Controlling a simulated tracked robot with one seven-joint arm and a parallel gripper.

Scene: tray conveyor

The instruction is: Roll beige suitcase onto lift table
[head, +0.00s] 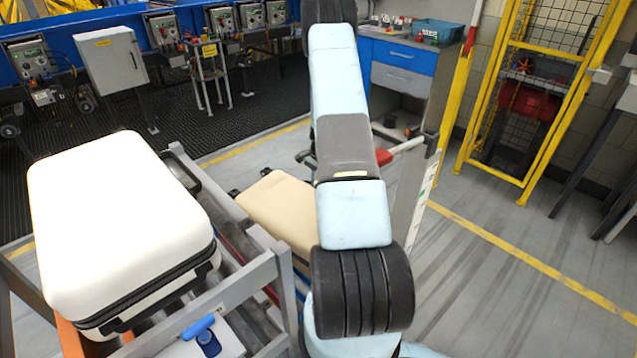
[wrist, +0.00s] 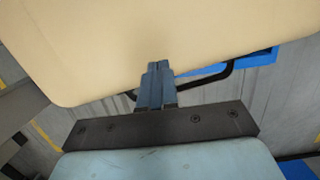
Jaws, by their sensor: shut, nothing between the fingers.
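The beige suitcase (head: 272,207) lies flat beyond the metal rack in the head view, its right part hidden behind my arm. In the wrist view the beige suitcase (wrist: 150,40) fills the top of the picture. My gripper (wrist: 158,66) is shut and empty, its fingertips overlapping the suitcase's near edge; I cannot tell whether they touch it. A dark bar-like handle (wrist: 225,80) and a blue surface (wrist: 258,64) show past that edge. The gripper is hidden behind my arm in the head view. I cannot clearly make out the lift table.
A white suitcase (head: 105,200) lies on a grey metal rack (head: 235,290) at left. A red-ended handle rail (head: 400,147) stands beyond my arm. A blue-drawer cabinet (head: 405,60) and yellow mesh guard (head: 530,90) stand behind.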

